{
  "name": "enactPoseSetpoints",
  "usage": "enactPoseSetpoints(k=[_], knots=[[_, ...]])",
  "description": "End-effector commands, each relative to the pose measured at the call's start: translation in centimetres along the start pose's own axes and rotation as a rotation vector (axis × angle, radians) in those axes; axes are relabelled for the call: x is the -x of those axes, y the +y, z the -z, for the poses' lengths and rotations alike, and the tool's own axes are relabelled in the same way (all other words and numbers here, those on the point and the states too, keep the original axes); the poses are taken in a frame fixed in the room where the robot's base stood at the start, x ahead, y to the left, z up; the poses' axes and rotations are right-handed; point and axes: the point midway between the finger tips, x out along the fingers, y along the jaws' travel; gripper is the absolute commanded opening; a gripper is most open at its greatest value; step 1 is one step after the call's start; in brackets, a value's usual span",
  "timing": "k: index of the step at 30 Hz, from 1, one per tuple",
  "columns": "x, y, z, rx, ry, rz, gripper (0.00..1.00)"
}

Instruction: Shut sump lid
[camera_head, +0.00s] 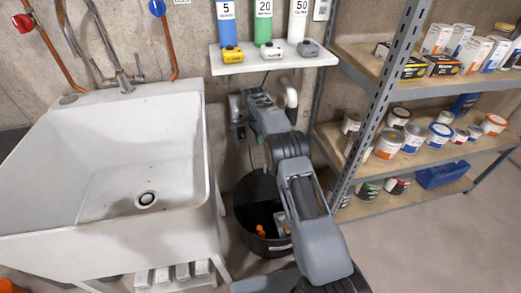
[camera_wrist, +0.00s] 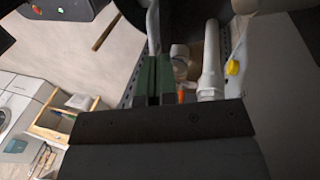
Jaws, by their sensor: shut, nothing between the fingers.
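The sump basin (camera_head: 244,238) is a black round tub on the floor between the sink and the shelves in the head view. Its top is open, and an orange part (camera_head: 260,231) shows inside. I cannot make out the lid for certain; the dark curved surface at the back may be the lid or the inner wall, and my arm covers part of it. My arm reaches over the basin toward the wall. In the wrist view my gripper (camera_wrist: 155,65) is shut and empty, its dark green fingers close together. A white pipe (camera_wrist: 210,72) stands beside them.
A white sink (camera_head: 110,230) stands close on the left. A metal shelf unit (camera_head: 371,105) with cans and boxes is on the right. A small wall shelf (camera_head: 272,63) with colored tubes hangs above my arm. Some floor is free in front of the shelves.

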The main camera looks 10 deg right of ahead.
Motion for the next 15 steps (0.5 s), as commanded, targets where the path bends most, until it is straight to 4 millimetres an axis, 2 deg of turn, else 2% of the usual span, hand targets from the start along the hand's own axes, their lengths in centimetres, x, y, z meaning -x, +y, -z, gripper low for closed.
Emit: enactPoseSetpoints(k=[9, 15], knots=[[-5.2, -0.1, -0.7, 0.008, 0.003, -0.004, 0.00], [-7.8, -0.1, -0.6, 0.006, 0.002, -0.003, 0.00]])
